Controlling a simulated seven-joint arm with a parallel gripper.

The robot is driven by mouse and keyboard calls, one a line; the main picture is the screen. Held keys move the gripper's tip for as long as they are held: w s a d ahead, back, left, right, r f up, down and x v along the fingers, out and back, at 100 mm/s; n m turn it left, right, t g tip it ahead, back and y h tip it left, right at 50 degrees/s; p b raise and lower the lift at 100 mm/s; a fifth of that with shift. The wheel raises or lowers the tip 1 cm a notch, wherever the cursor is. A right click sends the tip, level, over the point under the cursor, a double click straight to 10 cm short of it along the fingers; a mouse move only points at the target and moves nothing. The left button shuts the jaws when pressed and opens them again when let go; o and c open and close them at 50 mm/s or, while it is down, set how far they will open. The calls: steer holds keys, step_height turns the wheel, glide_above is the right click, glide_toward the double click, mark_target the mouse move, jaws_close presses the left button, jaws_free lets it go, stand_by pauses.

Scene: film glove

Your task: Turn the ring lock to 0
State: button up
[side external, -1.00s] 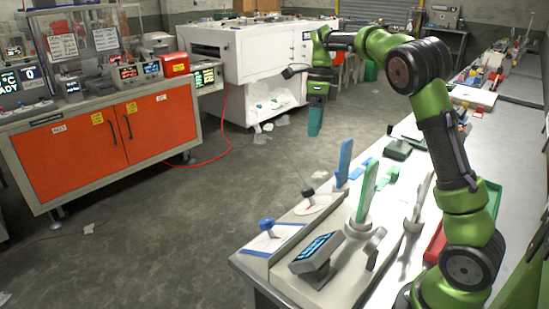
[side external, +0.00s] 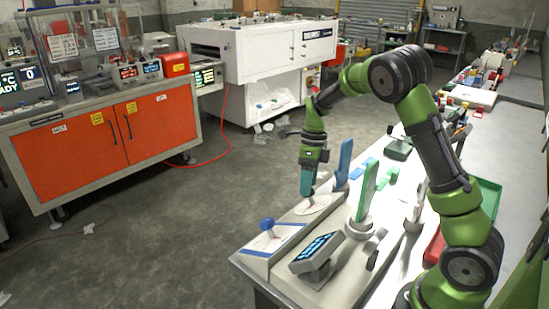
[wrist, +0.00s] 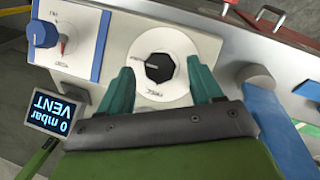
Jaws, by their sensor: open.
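The ring lock appears to be the black faceted knob (wrist: 159,67) on a round white dial plate (wrist: 178,40) with small marks, too small to read. In the side view, the dial plate (side external: 318,206) sits on the bench's front panel. My gripper (side external: 307,192) points down above it, and the knob is mostly hidden there. In the wrist view, my gripper (wrist: 159,70) is open, with one teal finger on each side of the knob. A gap shows on both sides. I cannot tell whether the fingertips are down at knob height.
A blue knob (wrist: 43,34) with a red pointer is beside the dial. A display (wrist: 60,116) reads "0 mbar VENT". A blue upright handle (side external: 345,160) stands close behind my gripper, and a green one (side external: 365,192) to its right. Open floor lies left of the bench.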

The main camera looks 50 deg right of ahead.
steer(key=shift+a+f, duration=0.1)
steer(key=shift+f, duration=0.5)
steer(key=c, duration=1.1)
steer(key=shift+o, duration=0.2)
